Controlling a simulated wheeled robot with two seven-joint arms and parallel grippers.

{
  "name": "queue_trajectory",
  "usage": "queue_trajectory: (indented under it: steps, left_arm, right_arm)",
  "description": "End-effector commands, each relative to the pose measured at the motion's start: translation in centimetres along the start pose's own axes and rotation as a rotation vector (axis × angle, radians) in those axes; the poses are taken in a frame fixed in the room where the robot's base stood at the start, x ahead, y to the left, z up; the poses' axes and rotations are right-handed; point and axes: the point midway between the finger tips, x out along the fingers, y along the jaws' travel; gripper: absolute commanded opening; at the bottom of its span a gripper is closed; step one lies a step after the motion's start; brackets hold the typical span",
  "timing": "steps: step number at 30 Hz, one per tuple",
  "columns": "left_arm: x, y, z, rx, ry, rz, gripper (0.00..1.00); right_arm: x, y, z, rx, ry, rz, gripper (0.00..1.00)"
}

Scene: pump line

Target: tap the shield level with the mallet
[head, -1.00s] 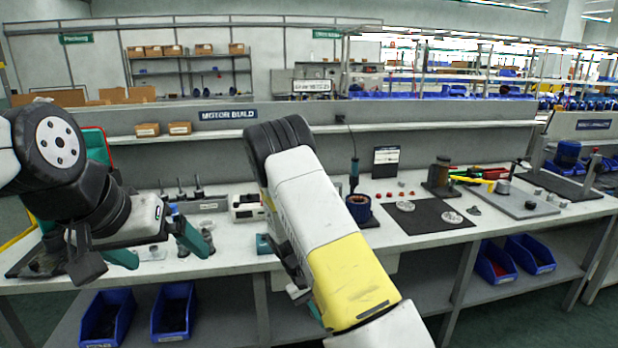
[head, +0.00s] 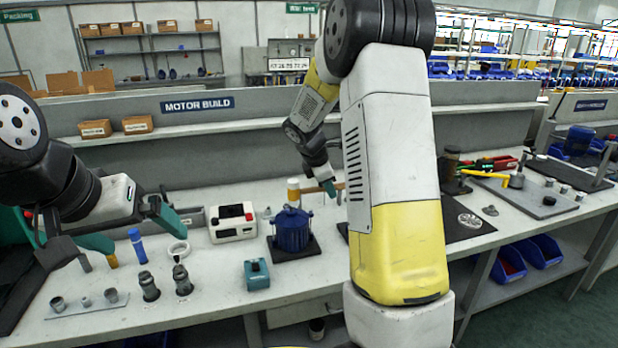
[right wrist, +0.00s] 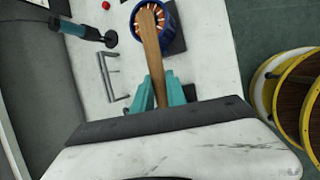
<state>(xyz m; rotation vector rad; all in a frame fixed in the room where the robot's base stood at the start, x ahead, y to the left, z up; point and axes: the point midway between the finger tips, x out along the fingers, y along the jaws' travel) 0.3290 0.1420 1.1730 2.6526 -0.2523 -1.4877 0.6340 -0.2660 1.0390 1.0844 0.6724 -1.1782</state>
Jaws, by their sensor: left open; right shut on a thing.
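The blue finned motor (head: 293,232) stands upright on a small dark mat at the bench's middle. My left gripper (head: 130,229) is open and empty above the bench's left part.
A white meter box (head: 232,224), teal block (head: 257,273), blue cylinder (head: 137,245) and dark fittings (head: 148,286) stand on the bench. My right arm hides the bench's middle right.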

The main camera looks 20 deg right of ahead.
Motion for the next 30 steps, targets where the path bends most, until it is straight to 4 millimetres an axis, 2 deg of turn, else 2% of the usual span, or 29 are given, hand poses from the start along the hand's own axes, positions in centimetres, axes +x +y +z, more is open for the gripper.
queue_trajectory:
  steps: [4,18,30]
  left_arm:
    - [0.0,0.0,0.0,0.0,0.0,0.0,1.0]
    - [0.0,0.0,0.0,0.0,0.0,0.0,1.0]
    - [0.0,0.0,0.0,0.0,0.0,0.0,1.0]
  right_arm:
    - [0.0,0.1,0.2,-0.021,0.006,0.007,0.0]
    - [3.2,-1.0,-1.2,-0.019,0.007,0.007,0.0]
    - [3.5,-1.1,-1.3,-0.018,0.007,0.007,0.0]
